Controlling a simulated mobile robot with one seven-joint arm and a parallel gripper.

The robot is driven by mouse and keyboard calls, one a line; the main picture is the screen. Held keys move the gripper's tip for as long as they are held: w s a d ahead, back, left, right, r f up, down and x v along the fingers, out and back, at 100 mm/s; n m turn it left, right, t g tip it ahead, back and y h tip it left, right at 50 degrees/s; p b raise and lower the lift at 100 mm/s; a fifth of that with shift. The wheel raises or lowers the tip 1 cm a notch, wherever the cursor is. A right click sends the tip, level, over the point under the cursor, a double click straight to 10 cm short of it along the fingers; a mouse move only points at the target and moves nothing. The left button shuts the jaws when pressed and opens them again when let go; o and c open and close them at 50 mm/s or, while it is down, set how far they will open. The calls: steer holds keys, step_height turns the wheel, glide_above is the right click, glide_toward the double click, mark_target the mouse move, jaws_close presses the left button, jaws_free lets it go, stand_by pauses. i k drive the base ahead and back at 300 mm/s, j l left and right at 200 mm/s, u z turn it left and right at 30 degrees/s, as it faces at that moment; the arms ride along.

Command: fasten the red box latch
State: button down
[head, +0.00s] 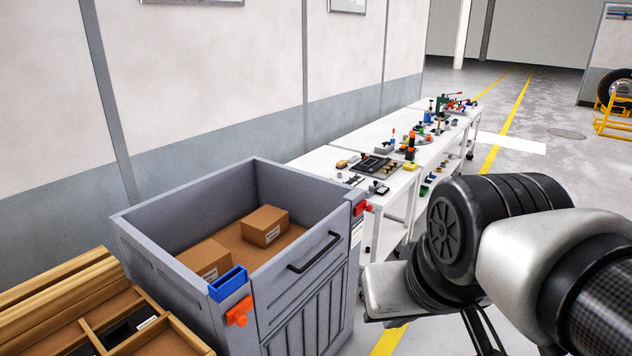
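A grey open-topped box (132,242) stands left of centre. A red latch (361,208) sits at its far right corner, near the top edge. An orange-red latch (238,312) sits at its near corner, below a small blue holder (228,284). Whether either latch is fastened is too small to tell. My arm comes in from the right edge, and its end is to the right of the box, apart from both latches. Dark thin parts of my gripper (482,335) show at the bottom edge. Its fingertips are cut off, so its opening is hidden.
The box has a black handle (315,252) on its front panel and cardboard cartons (264,226) inside. A wooden divided tray (60,300) stands at the lower left. White tables (325,160) with tools run behind the box along the wall. Open floor lies at the right.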

mark_target(361, 207)
steer(key=z, duration=0.3)
steer(key=i+l, duration=0.25)
steer(key=i, duration=0.25)
steer(key=i+l, duration=0.25)
steer(key=i, duration=0.25)
steer(key=i+l, duration=0.25)
steer(key=i, duration=0.25)
steer(key=i+l, duration=0.25)
steer(key=i, duration=0.2)
steer(key=i+l, duration=0.25)
steer(key=i, duration=0.25)
steer(key=z, duration=0.05)
